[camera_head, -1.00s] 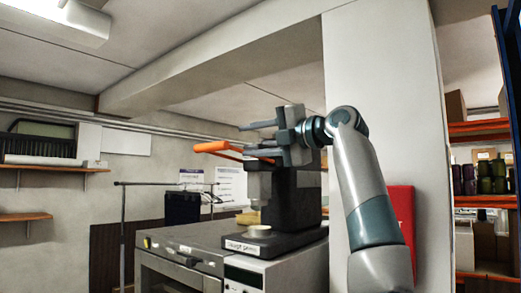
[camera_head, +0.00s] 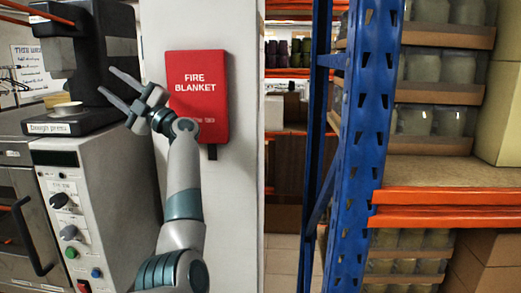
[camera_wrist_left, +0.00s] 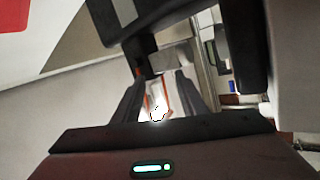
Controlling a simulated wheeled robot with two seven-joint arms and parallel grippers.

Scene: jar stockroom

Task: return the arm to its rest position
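My left gripper (camera_head: 104,78) is raised on the left side of the head view. Its two fingers are apart with nothing visible between them, pointing up and left beside the dark press. In the left wrist view its dark fingers (camera_wrist_left: 157,90) also stand apart, with a bright, blurred background between them. The dough press (camera_head: 92,62) stands on the oven unit at the left, with part of its orange lever (camera_head: 38,13) at the top left corner. The gripper appears clear of the lever. My right gripper is not in view.
A white pillar (camera_head: 235,190) carries a red fire blanket pouch (camera_head: 198,95) just right of my gripper. The control panel (camera_head: 65,185) with knobs is lower left. A blue rack upright (camera_head: 365,140) and orange-edged shelves with jars fill the right.

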